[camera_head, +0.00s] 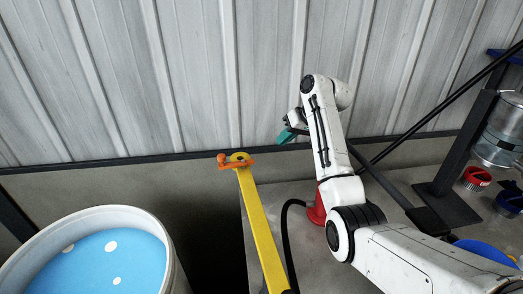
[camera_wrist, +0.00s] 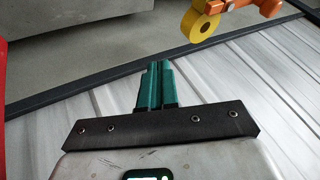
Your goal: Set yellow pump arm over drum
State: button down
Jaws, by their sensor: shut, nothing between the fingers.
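The yellow pump arm (camera_head: 259,224) is a long flat bar. Its far end carries a yellow ring and an orange handle (camera_head: 234,164). The arm runs along the left edge of the grey surface, and the white drum (camera_head: 173,262) with blue contents stands apart to its left. My gripper (camera_head: 286,136) has teal fingers, shut and empty, to the right of the arm's ring end near the wall. In the wrist view my gripper (camera_wrist: 157,70) is shut, and the yellow ring (camera_wrist: 199,26) and orange handle (camera_wrist: 236,5) show at upper right, apart from the fingers.
A corrugated wall (camera_head: 190,70) closes off the back. A red base (camera_head: 317,207) and a black hose (camera_head: 287,240) are right of the yellow arm. A dark gap lies between drum and surface. A black stand (camera_head: 447,200) and small containers (camera_head: 477,178) are at right.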

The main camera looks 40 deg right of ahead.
jog(key=w+a+f+p, duration=0.2)
jog(key=w+a+f, duration=0.3)
jog(key=w+f, duration=0.1)
jog(key=shift+w+a+f+p, duration=0.3)
jog(key=shift+w+f, duration=0.05)
jog(key=shift+f, duration=0.2)
